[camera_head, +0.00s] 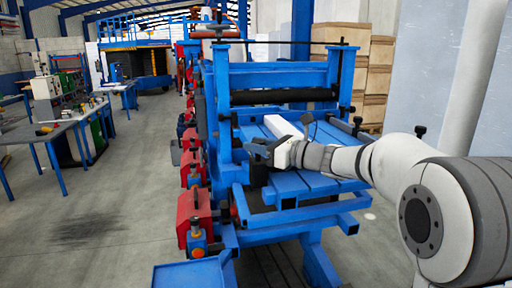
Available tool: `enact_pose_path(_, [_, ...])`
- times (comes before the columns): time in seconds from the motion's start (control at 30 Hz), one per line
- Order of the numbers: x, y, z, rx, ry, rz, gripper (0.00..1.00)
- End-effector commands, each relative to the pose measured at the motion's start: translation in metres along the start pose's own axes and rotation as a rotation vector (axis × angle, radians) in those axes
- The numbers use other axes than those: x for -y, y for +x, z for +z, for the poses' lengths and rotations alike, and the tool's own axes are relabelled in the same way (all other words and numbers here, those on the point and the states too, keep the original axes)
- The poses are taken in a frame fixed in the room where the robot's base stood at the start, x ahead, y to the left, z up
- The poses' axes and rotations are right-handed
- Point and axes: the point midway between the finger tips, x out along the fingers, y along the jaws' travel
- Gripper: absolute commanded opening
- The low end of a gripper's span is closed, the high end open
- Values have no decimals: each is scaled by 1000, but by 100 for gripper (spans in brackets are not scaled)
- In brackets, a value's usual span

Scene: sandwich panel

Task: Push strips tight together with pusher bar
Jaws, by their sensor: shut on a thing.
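Several blue strips (318,183) lie side by side, lengthwise, on the bed of the blue machine. My gripper (260,151) reaches in from the right to the left side of the bed. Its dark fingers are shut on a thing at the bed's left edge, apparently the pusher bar. The fingers and their small size in view hide most of it. I cannot tell whether the bar touches the strips or whether gaps remain between them.
The blue machine frame (285,76) with a dark roller (285,96) spans the bed behind. Red boxes (195,206) line the machine's left side. A blue tray (193,274) sits low in front. Wooden crates (377,80) stand behind right. The floor at left is clear.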

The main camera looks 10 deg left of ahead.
Motion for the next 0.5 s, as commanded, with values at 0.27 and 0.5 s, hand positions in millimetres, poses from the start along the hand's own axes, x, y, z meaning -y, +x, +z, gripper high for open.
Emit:
enact_pose_path(0.27, [3, -4, 0, 0, 0, -5, 44])
enact_pose_path(0.5, [5, -6, 0, 0, 0, -11, 52])
